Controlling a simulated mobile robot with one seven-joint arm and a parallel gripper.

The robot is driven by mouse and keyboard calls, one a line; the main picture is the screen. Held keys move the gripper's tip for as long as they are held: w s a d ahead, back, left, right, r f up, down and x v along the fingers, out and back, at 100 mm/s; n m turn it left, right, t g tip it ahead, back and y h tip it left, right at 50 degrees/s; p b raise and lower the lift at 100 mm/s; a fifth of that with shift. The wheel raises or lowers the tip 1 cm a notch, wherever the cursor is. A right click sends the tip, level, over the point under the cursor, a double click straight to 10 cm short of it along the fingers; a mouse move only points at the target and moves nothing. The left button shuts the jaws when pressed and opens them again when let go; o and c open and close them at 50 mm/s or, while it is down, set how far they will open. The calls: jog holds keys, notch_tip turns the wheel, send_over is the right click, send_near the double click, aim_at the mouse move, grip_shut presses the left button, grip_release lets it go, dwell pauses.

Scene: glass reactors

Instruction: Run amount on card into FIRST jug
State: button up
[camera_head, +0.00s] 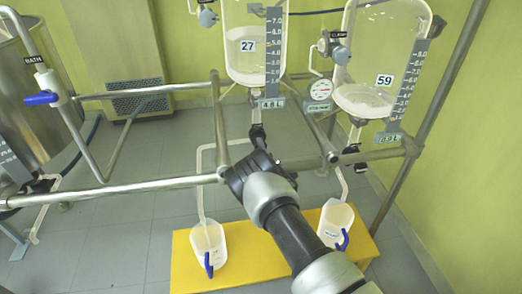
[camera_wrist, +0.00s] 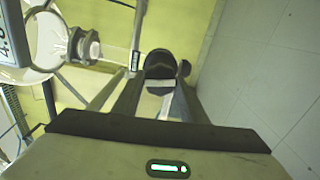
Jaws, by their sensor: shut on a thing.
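Two glass vessels hang on the frame: vessel 27 (camera_head: 250,62) and vessel 59 (camera_head: 366,97), each with pale contents and a grey scale. My gripper (camera_head: 258,143) is just below vessel 27, at its black drain valve (camera_head: 256,131). In the wrist view its fingers (camera_wrist: 160,100) are closed around a dark rounded handle (camera_wrist: 159,63). Two translucent jugs with blue handles, a left jug (camera_head: 209,238) and a right jug (camera_head: 338,218), stand under the drain tubes. Their labels are too small to read. I cannot make out the task card.
The jugs stand on a yellow platform (camera_head: 248,246). Metal rails (camera_head: 150,188) cross around my arm. A round gauge (camera_head: 320,90) and vessel 59's black drain valve (camera_head: 352,150) are to the right. A blue-handled bath valve (camera_head: 42,98) is at left.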

jog(key=shift+f, duration=0.1)
jog(key=shift+d, duration=0.1)
dwell(0.3)
jog(key=o, duration=1.1)
jog(key=shift+c, duration=0.2)
jog(key=shift+s, duration=0.1)
jog(key=p+v, duration=0.4)
jog(key=v, duration=1.3)
jog(key=shift+s, duration=0.15)
